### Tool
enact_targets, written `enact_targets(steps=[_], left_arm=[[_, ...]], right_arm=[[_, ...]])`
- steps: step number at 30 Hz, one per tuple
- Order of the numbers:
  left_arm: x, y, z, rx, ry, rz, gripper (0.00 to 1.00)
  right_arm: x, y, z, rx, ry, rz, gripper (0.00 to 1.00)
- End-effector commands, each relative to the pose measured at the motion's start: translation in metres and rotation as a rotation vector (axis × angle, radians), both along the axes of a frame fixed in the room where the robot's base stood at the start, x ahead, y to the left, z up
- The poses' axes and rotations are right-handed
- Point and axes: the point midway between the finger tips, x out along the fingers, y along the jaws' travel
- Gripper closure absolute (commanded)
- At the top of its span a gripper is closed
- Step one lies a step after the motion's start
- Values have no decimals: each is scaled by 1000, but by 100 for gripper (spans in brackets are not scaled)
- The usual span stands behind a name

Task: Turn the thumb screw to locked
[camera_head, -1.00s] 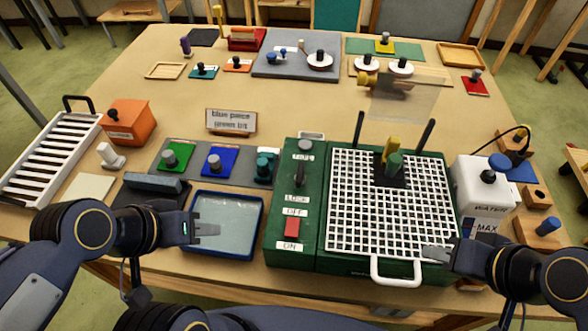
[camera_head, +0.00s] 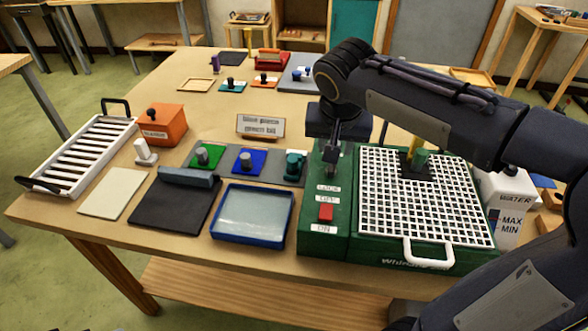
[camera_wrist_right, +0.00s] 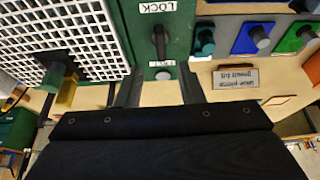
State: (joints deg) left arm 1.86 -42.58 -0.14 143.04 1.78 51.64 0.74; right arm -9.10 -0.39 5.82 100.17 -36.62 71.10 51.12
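The thumb screw (camera_wrist_right: 159,42) is a dark knob on the green machine's side panel (camera_head: 340,222). It lies between the LOCK label (camera_wrist_right: 158,7) and the FREE label (camera_wrist_right: 162,63); its long shape runs along the line between them. I cannot tell which label it points to. My right gripper (camera_head: 332,158) is above that panel and hides the screw in the head view. In the right wrist view its two fingers (camera_wrist_right: 160,78) are apart and empty, with the screw beyond their tips, roughly in line with the gap. My left gripper is out of view.
A red switch (camera_head: 326,212) sits lower on the panel. A blue tray (camera_head: 252,213) and several coloured knobbed pieces are to the left.

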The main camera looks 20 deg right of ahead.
Motion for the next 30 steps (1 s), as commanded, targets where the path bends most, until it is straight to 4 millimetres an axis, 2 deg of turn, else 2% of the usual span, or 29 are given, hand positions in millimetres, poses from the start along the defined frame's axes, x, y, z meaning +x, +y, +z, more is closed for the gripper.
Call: enact_targets(steps=[5, 12, 16, 27, 30], left_arm=[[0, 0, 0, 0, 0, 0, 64], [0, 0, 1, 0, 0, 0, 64], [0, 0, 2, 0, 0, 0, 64], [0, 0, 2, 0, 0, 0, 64], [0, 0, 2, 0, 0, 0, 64]], right_arm=[[7, -4, -16, -5, 2, -6, 65], [19, -11, -52, -3, 4, -5, 65], [25, -14, -65, -4, 1, -5, 65], [27, -15, -71, -2, -1, -4, 65], [27, -15, -71, -2, -1, -4, 79]])
